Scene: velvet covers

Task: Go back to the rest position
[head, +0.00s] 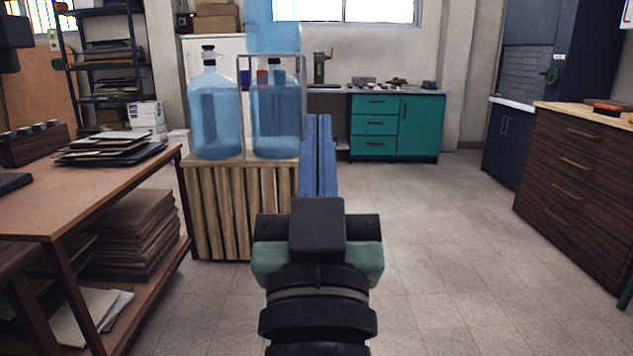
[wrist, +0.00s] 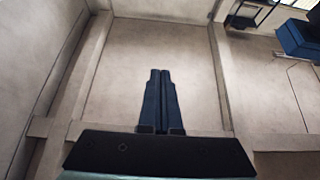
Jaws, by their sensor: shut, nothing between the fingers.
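My gripper (head: 318,120) is in the middle of the head view, with its two blue fingers pressed together and pointing up and away. It is empty. In the wrist view my gripper (wrist: 160,72) is also shut, with plain pale wall panels and beams beyond its fingertips. In the head view the fingers overlap the right edge of a wooden slatted crate; I cannot tell how far apart they are in depth.
The slatted crate (head: 215,210) bears large blue water bottles (head: 213,118). A brown desk (head: 60,195) with papers (head: 112,148) stands at left. A teal cabinet (head: 418,128) stands at the back and a dark wooden drawer unit (head: 575,190) at right. The tiled floor (head: 450,240) between is clear.

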